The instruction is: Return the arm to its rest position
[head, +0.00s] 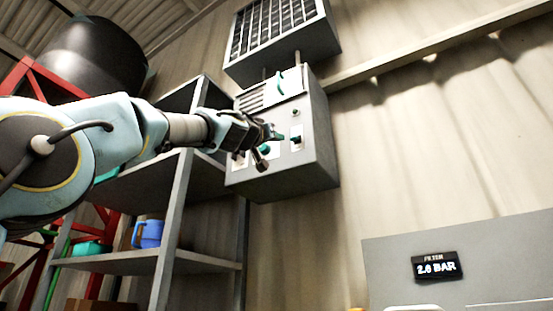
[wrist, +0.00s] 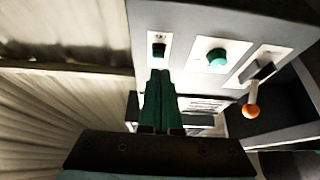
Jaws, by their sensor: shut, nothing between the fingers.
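My arm reaches in from the left in the head view, and my gripper (head: 277,135) is in front of a grey control box (head: 315,150) on the wall. In the wrist view my gripper (wrist: 160,75) shows as two green fingers lying side by side, shut with nothing between them. The fingertips lie just below a small black switch (wrist: 158,49) on a white plate; I cannot tell whether they touch it. A green knob (wrist: 216,57) and a lever with an orange ball end (wrist: 250,110) are to the right of the fingers.
A grey shelf (head: 185,215) with a blue container (head: 148,233) stands below my arm. A dark tank (head: 95,60) is behind it at upper left. A vented unit (head: 280,40) hangs above the box. A panel (head: 385,260) with a display reading 2.6 BAR (head: 437,266) is at lower right.

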